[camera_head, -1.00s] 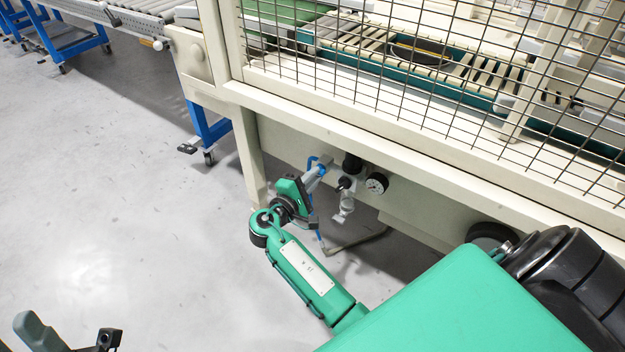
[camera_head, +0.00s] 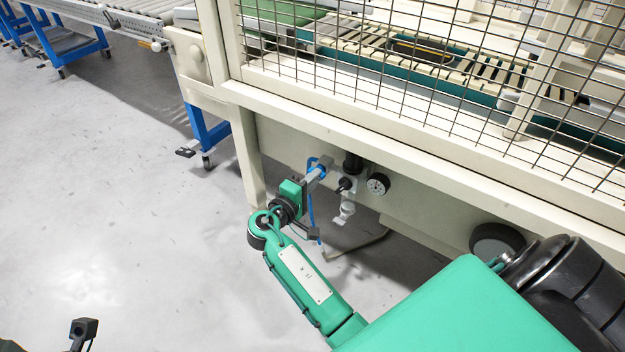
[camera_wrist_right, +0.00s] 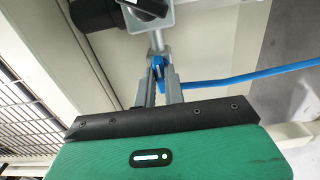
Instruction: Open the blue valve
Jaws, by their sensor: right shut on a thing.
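The blue valve (camera_head: 322,173) is on the air unit under the cream frame of the caged machine. Only a small part of its handle shows between my finger tips in the head view. In the right wrist view the blue handle (camera_wrist_right: 158,64) stands upright between the two grey fingers. My right gripper (camera_head: 319,174) is shut on it, and it also shows in the right wrist view (camera_wrist_right: 160,80). A dark part of my left gripper (camera_head: 83,328) shows at the bottom left edge; its fingers cannot be made out.
A round pressure gauge (camera_head: 378,184) and a black knob (camera_head: 345,184) sit just right of the valve. A blue hose (camera_wrist_right: 245,77) runs beside it. The frame's leg (camera_head: 246,160) stands left of my right gripper.

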